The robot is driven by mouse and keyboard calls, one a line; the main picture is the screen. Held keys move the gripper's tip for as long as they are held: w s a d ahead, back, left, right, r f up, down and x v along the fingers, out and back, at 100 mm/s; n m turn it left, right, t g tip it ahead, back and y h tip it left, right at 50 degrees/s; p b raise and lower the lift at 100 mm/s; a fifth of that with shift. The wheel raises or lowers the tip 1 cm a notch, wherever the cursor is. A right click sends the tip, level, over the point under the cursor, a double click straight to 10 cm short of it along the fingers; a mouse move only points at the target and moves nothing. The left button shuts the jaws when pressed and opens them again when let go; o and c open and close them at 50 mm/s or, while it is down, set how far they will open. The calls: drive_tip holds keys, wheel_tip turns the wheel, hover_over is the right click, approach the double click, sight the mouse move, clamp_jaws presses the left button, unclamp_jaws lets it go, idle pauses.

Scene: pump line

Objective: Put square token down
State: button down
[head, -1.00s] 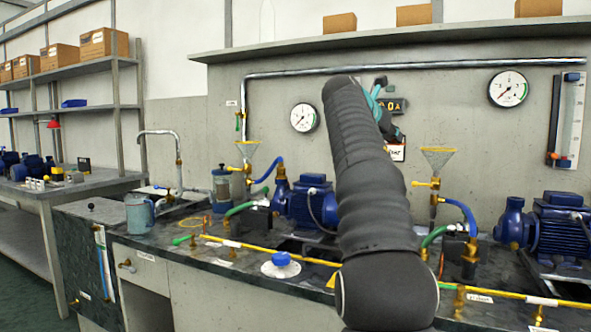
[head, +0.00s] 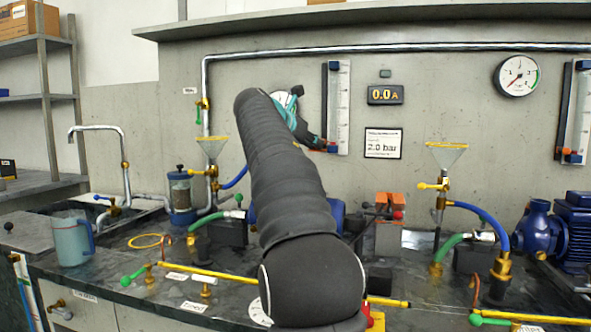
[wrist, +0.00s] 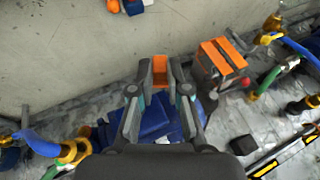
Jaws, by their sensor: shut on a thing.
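My gripper (wrist: 160,75) shows at the middle of the wrist view. Its two fingers are shut on a small orange piece (wrist: 160,63), which I take for the square token; its full outline is partly hidden by the fingers. The gripper is above a blue pump (wrist: 150,122) and the bench, with the wall in front. In the head view my dark arm hides most of the gripper and the token. Only teal and dark parts near the arm's end show, in front of the wall.
An orange-topped block (wrist: 220,55) stands right of the gripper, also in the head view (head: 390,203), near a red-knobbed lever (head: 397,215). A yellow-handled valve with funnel (head: 446,156), hoses and another pump (head: 572,232) stand to the right. A jug (head: 70,240) stands left.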

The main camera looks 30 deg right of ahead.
drive_tip(key=w+a+f, duration=0.1)
drive_tip(key=a, duration=0.1)
drive_tip(key=w+a+f, duration=0.1)
drive_tip(key=shift+w+a+f, duration=0.15)
drive_tip(key=shift+a+f, duration=0.15)
drive_tip(key=shift+a, duration=0.1)
drive_tip(key=shift+f, duration=2.05)
drive_tip(key=shift+f, duration=0.1)
drive_tip(key=c, duration=1.1)
unclamp_jaws()
drive_tip(key=shift+c, duration=0.2)
drive_tip(key=shift+a+r, duration=0.15)
drive_tip(key=shift+r, duration=0.05)
drive_tip(key=v, duration=1.1)
drive_tip(key=shift+a, duration=0.3)
